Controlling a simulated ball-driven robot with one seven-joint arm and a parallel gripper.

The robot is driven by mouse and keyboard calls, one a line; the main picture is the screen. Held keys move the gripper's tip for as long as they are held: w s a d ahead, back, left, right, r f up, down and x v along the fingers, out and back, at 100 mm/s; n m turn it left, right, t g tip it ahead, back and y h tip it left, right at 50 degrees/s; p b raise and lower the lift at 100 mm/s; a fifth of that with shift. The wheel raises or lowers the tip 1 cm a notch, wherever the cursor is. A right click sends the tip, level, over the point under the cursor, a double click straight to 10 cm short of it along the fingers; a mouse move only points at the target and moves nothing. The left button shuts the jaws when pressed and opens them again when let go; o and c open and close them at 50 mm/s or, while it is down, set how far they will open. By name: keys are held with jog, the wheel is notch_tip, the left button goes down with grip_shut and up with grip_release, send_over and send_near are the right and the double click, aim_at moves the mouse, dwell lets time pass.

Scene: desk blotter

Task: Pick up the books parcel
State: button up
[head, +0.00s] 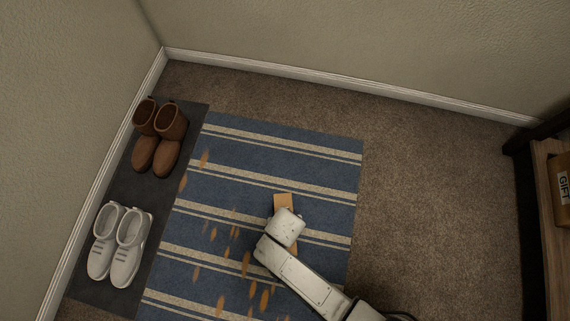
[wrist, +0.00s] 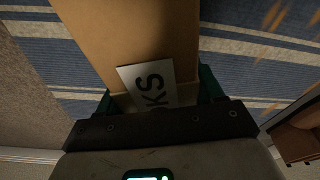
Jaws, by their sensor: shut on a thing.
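The books parcel is a brown cardboard box (wrist: 130,35) in the wrist view, with a white label whose visible letters read "KS". The rest of the label is hidden. My gripper (wrist: 156,86) is shut on the box, with one dark green finger at each side. In the head view a small tan part of the parcel (head: 284,201) shows just beyond my white wrist, over the striped rug. My arm hides the rest of it and the fingers there. I cannot tell whether the parcel touches the rug.
The blue and cream striped rug (head: 270,149) carries several scattered orange leaves. A dark mat (head: 127,199) at left holds brown boots (head: 160,138) and white shoes (head: 119,244). A wooden shelf unit (head: 550,240) at right holds a parcel marked GIFT (head: 562,187). Carpet between is clear.

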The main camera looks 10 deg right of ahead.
jog(key=c, duration=0.5)
jog(key=shift+r, duration=0.2)
